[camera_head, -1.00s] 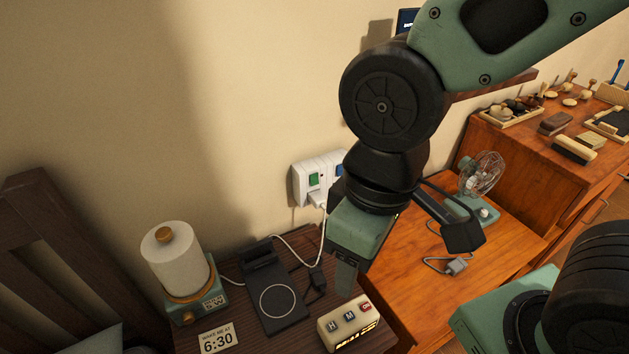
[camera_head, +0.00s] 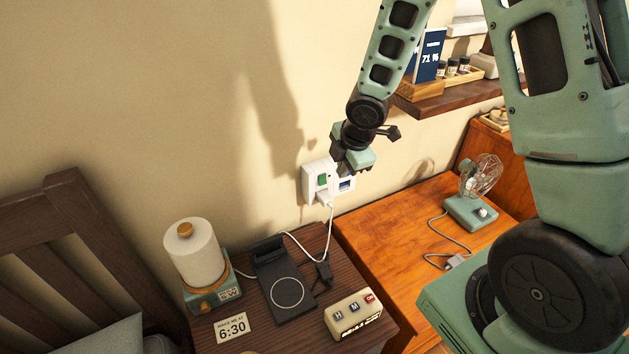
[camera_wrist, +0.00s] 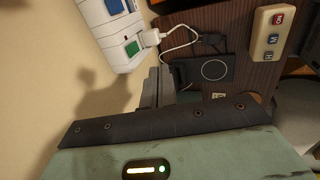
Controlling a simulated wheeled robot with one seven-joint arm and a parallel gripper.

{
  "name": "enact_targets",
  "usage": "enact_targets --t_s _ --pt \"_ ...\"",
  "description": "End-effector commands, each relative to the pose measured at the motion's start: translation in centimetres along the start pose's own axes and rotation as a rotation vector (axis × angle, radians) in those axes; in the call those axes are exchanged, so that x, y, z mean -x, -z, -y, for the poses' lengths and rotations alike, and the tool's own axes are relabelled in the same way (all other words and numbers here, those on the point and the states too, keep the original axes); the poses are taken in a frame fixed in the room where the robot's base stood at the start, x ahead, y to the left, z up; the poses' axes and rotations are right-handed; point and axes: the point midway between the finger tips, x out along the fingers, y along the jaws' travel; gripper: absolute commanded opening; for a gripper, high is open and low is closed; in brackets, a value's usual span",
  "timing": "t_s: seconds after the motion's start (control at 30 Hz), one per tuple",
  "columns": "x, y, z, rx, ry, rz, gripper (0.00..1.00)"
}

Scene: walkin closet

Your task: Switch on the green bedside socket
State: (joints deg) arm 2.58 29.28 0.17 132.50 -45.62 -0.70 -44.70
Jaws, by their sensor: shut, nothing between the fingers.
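A white double socket (camera_head: 308,184) is fixed on the wall above the bedside table. Its green switch (camera_head: 322,181) is on the left half and its blue switch (camera_head: 345,185) on the right half, partly behind my gripper. The wrist view shows the green switch (camera_wrist: 132,48) and the blue switch (camera_wrist: 87,21). A white plug (camera_wrist: 151,38) sits in the green half with its cable hanging. My gripper (camera_head: 340,168) is shut and empty, just in front of the socket. In the wrist view its fingertips (camera_wrist: 159,76) are close to the green half; contact cannot be told.
A dark charging stand (camera_head: 287,288), a lamp (camera_head: 194,255), a 6:30 card (camera_head: 231,328) and a cream button box (camera_head: 354,315) stand on the dark bedside table. A green fan (camera_head: 478,195) stands on the orange wooden surface to the right. A wall shelf (camera_head: 432,103) is above.

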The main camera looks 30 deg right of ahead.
Motion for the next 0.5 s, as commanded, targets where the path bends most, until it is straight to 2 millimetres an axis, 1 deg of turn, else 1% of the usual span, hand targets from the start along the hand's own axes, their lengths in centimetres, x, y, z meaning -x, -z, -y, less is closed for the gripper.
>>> enact_targets --t_s 0.03,0.13,0.4,0.5 --pt "-0.24 -0.44 -0.07 0.015 0.0 -0.001 0.0" --pt "-0.51 -0.77 -0.15 0.033 -0.003 -0.003 0.0" --pt "-0.52 -0.73 -0.14 0.034 -0.003 -0.003 0.0" --pt "-0.88 -0.7 -0.11 0.033 -0.002 -0.003 0.0"
